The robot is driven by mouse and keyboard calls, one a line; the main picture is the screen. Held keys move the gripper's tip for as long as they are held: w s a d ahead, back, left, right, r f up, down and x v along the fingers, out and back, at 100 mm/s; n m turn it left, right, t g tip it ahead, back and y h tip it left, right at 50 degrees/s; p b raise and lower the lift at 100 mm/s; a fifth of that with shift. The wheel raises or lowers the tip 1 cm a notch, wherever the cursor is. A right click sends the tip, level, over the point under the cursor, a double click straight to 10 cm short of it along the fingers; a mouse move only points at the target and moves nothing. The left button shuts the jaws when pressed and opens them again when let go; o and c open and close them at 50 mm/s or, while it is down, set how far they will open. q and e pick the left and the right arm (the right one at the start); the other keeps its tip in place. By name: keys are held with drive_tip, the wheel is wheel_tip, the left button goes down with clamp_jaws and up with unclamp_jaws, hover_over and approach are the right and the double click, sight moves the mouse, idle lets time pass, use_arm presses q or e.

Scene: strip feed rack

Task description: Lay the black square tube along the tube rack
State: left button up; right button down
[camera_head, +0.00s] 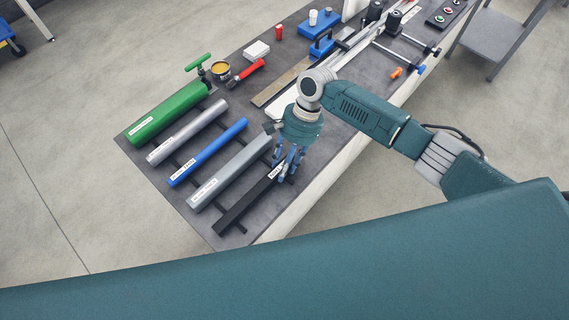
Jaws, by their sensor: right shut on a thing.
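The black square tube (245,203) is at the near right end of the row of tubes, slanting from lower left to upper right. A white label shows on it. My right gripper (286,172) is shut on the tube near its upper right end and hides part of it. The tube rack (238,228) shows as dark bars crossing beneath the tubes. The black tube lies roughly parallel to the grey tube (230,172), apart from it. I cannot tell whether the black tube touches the bars. My left gripper is not in view.
A blue tube (207,152), a silver tube (187,132) and a green cylinder (167,115) lie farther left on the dark table. A red-handled tool (246,73), a yellow-topped tin (221,70) and a white box (257,50) sit behind. Clamps (408,68) and rails occupy the far right.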

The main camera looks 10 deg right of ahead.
drive_tip(key=c, duration=1.2)
unclamp_jaws()
drive_tip(key=shift+o, duration=0.4)
drive_tip(key=shift+f, duration=0.1)
drive_tip(key=v, duration=1.2)
